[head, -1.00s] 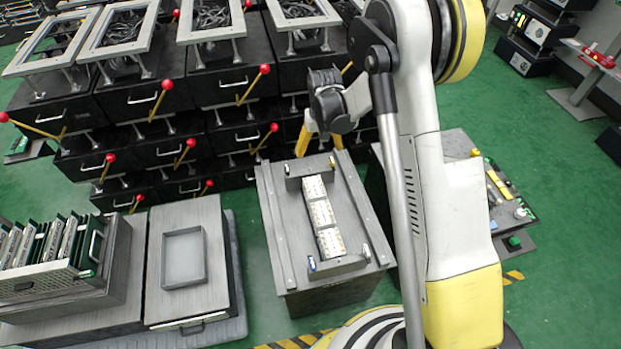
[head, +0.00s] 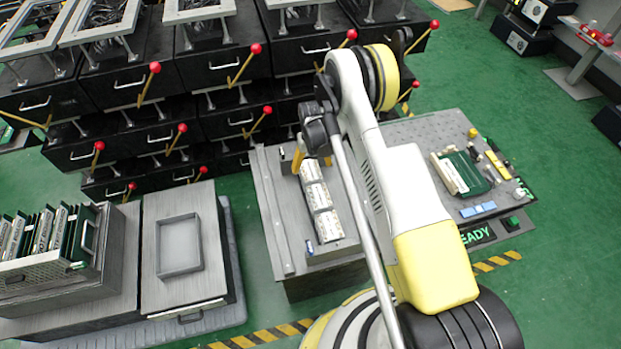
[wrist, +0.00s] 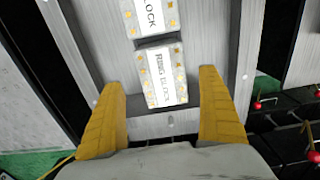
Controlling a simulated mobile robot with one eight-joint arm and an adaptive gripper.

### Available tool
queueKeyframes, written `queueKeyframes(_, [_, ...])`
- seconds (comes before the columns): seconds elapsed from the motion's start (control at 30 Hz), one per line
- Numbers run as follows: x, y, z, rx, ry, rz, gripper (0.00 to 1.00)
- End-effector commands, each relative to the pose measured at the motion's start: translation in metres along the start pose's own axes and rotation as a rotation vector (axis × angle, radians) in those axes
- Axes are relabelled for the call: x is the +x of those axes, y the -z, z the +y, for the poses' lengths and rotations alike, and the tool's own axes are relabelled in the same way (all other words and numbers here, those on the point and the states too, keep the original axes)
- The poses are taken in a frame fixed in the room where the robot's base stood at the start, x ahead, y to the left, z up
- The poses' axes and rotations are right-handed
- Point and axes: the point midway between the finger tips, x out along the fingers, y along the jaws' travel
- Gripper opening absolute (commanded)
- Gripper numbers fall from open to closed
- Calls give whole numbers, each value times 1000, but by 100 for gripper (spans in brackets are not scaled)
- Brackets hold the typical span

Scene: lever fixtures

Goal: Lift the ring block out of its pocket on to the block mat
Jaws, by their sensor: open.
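The ring block (wrist: 162,75) is a white block with gold spots and a "RING BLOCK" label, seen in the wrist view. It is the far one of three white blocks in a row on the grey fixture, and shows in the head view (head: 311,171). My gripper (wrist: 161,80) is open, one yellow finger on each side of the ring block's near end, with gaps on both sides. In the head view my arm hides part of the gripper and fixture. I cannot tell which surface is the block mat.
A shallow grey tray (head: 180,245) lies on the bench at left, beside a rack of boards (head: 45,245). Black drawer units with red-knobbed levers (head: 220,85) stand behind the fixture (head: 265,215). A perforated table (head: 430,135) with small parts stands right.

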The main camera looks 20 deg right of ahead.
Motion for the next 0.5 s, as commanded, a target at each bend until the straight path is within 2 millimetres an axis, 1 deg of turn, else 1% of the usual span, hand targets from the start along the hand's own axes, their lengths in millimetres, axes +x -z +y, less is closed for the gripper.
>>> queueKeyframes(0.03, [13, 2, -2, -1, 0, 0, 88])
queueKeyframes(0.1, [25, 6, -5, -1, 0, 0, 88])
queueKeyframes(0.2, [38, 5, -4, 0, 0, 0, 88])
queueKeyframes(0.27, [41, 5, -4, 0, 0, 0, 88])
queueKeyframes(0.43, [39, 5, -4, 0, 0, 0, 88])
queueKeyframes(0.47, [39, 5, -4, 0, 0, 0, 86])
queueKeyframes(0.5, [39, 5, -4, 0, 0, 0, 74])
